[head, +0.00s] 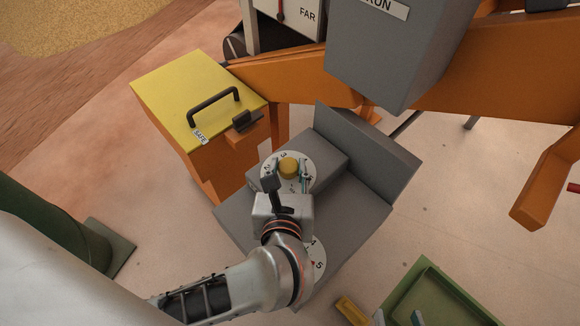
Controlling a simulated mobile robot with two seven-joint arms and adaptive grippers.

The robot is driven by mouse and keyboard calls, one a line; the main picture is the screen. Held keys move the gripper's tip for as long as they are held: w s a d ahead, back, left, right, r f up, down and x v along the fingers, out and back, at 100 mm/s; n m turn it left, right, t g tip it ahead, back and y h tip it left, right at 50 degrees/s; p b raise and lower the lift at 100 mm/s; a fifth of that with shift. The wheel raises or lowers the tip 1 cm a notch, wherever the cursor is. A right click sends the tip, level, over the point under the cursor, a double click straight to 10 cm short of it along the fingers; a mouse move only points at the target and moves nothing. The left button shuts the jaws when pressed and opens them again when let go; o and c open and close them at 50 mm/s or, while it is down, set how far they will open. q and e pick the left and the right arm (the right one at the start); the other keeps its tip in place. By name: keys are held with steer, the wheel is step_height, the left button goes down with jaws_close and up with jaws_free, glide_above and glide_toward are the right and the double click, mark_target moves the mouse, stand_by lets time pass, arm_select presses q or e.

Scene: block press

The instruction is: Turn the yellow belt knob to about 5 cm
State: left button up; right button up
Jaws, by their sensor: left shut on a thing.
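The yellow belt knob (289,166) sits at the centre of a white numbered dial (310,160) on the grey console. A 3 and a 2 show on the dial's upper left; the rest is partly covered. My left gripper (289,172) reaches up from below, its teal-tipped fingers on either side of the knob, shut on it. The knob's pointer is too small to read. At the bottom edge, two teal-padded tips of my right gripper (398,319) show, apart with nothing visible between them; the rest is cut off.
A second white dial (319,262) with 4 and 5 is partly behind my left arm. The grey console (358,212) has a raised back panel. A yellow-lidded box (165,95) marked SAFE stands left. A green tray (440,282) and orange machine frame (480,75) lie right.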

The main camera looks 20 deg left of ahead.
arm_select(q)
steer(key=o, duration=1.1)
steer(key=v, duration=1.2)
